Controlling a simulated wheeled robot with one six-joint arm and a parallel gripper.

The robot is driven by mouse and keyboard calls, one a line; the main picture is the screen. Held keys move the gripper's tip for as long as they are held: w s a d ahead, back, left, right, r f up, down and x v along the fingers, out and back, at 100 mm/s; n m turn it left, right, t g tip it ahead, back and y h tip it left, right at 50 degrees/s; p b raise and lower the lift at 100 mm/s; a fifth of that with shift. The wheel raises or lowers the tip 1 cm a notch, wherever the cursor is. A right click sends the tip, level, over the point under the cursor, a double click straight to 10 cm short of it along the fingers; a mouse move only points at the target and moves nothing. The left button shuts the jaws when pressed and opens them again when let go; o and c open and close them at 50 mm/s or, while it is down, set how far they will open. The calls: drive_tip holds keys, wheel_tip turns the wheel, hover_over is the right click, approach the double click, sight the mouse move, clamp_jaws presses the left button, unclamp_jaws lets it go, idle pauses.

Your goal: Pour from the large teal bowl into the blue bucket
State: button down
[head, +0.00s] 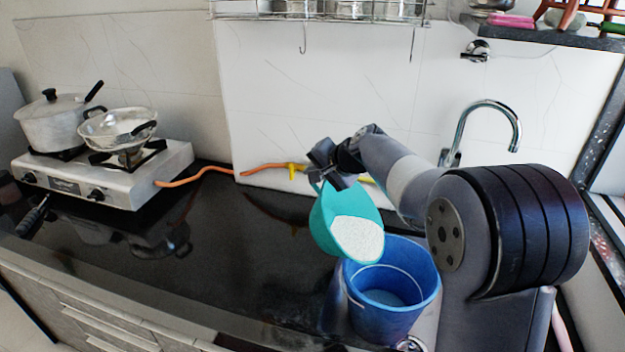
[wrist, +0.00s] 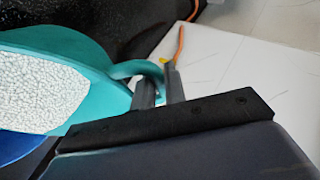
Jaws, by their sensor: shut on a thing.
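The large teal bowl (head: 328,207) is held in the air, tilted with its opening toward the lower right. White grainy contents (head: 357,238) lie inside it near the lower rim. My gripper (head: 335,176) is shut on the bowl's handle, which shows in the wrist view (wrist: 137,70) between the fingers. The blue bucket (head: 392,317) stands upright below and to the right of the bowl. The bowl's lower rim overlaps the bucket's left rim in the head view. No falling stream shows. A corner of the bucket (wrist: 14,148) shows in the wrist view.
A gas stove (head: 110,180) with a lidded pot (head: 55,122) and a pan (head: 118,128) stands at the left. An orange hose (head: 205,172) runs along the wall. A tap (head: 487,118) rises behind my arm. The dark counter (head: 235,260) left of the bowl is clear.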

drive_tip(key=shift+s+d+r+b, duration=0.1)
drive_tip(key=shift+d+r+b, duration=0.15)
drive_tip(key=shift+d+b, duration=0.1)
drive_tip(key=shift+d+b, duration=0.15)
drive_tip(key=shift+b, duration=0.2)
idle(1.0)
drive_tip(key=shift+s+d+r+y+b, duration=0.1)
drive_tip(key=shift+d+r+y+b, duration=0.1)
drive_tip(key=shift+d+y+b, duration=0.35)
drive_tip(key=shift+s+d+r+t+b, duration=0.25)
drive_tip(key=shift+d+r+b, duration=0.25)
drive_tip(key=shift+b, duration=0.35)
drive_tip(key=shift+d, duration=0.1)
idle(0.5)
drive_tip(key=shift+s+d+r+m+t+y+b, duration=0.15)
drive_tip(key=shift+d+r+y+b, duration=0.25)
drive_tip(key=shift+d+b, duration=0.3)
drive_tip(key=shift+s+d+r+m+t+y+b, duration=0.15)
drive_tip(key=shift+d+r+b, duration=0.3)
drive_tip(key=shift+b, duration=0.3)
